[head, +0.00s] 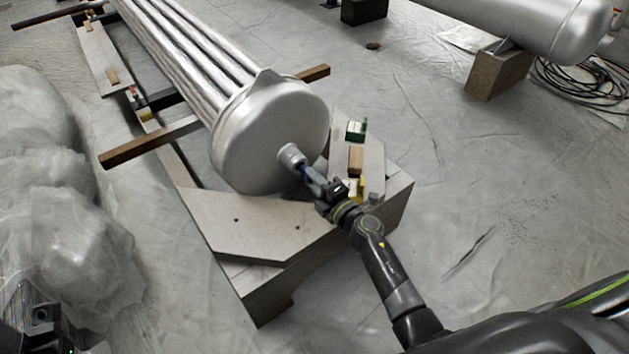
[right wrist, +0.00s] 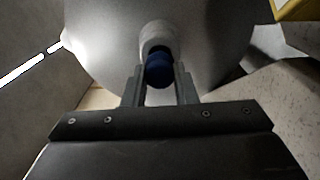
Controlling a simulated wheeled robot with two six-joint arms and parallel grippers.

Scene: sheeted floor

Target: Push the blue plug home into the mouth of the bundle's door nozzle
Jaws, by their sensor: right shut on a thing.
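The bundle (head: 192,52) is a row of long silver tubes ending in a round domed door (head: 262,128). A short door nozzle (head: 292,157) sticks out of the door towards me; it also shows in the right wrist view (right wrist: 157,36). My right gripper (head: 307,175) is shut on the blue plug (right wrist: 159,71), with one finger on each side of it. The plug is at the nozzle's mouth, roughly in line with it. I cannot tell how deep it sits. At the lower left corner a dark part of my left arm shows, its jaws unclear (head: 40,318).
A grey angular support (head: 262,222) stands under the door end. On its right plate lie a green box (head: 356,130), a brown block (head: 355,160) and a yellow item. Plastic-wrapped bulk (head: 60,200) fills the left. The floor on the right is mostly clear.

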